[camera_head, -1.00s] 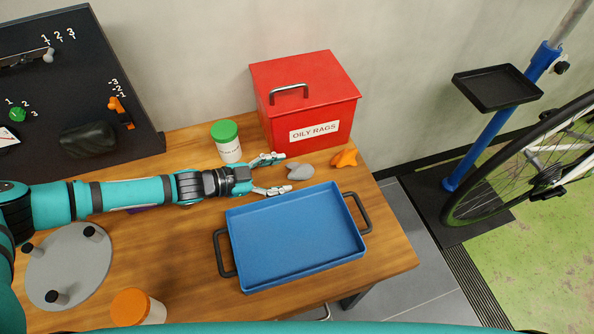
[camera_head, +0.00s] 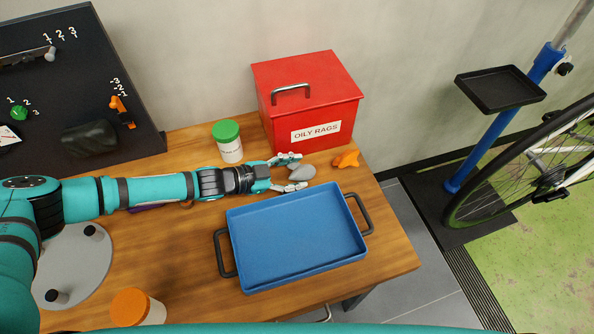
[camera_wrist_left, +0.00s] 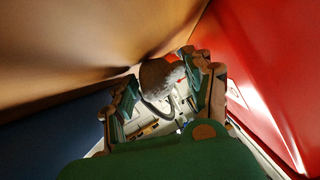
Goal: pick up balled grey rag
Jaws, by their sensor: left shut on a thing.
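The balled grey rag (camera_head: 301,173) lies on the wooden table between the blue tray and the red bin. My left gripper (camera_head: 291,173) reaches in from the left, its fingers on either side of the rag and shut on it. In the left wrist view the grey rag (camera_wrist_left: 160,76) sits between the two fingers (camera_wrist_left: 165,90). Part of the rag is hidden by the fingers in the head view. My right gripper is not in view.
A red bin (camera_head: 345,110) marked OILY RAGS stands just behind. A blue tray (camera_head: 295,240) with dark handles lies in front. An orange rag (camera_head: 346,159) lies to the right. A green-lidded jar (camera_head: 229,145) stands behind my arm, and an orange-lidded jar (camera_head: 135,308) stands at the front left.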

